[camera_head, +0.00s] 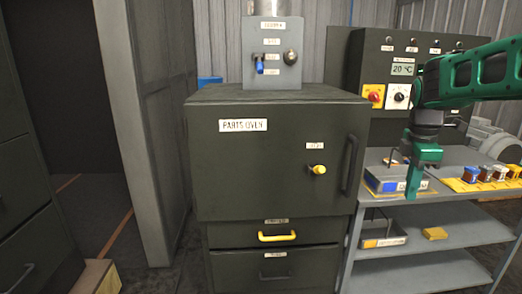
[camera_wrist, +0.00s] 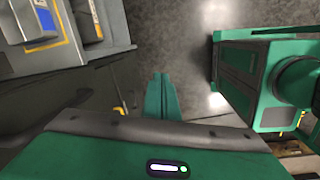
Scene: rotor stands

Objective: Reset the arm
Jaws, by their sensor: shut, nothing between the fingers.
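My green arm reaches in from the right in the head view. My gripper (camera_head: 413,197) points down in front of the shelf bench, beside a blue-grey box. In the wrist view my gripper (camera_wrist: 161,78) shows its green fingers together over the floor, with nothing between them. In the head view it appears apart from the oven door handle, to its right.
A dark parts oven (camera_head: 270,180) with a yellow knob and a shut door stands at the centre. A control panel (camera_head: 395,75) reads 20 °C. The bench (camera_head: 455,158) holds the blue-grey box (camera_head: 383,180) and several small coloured parts. Drawers stand at left.

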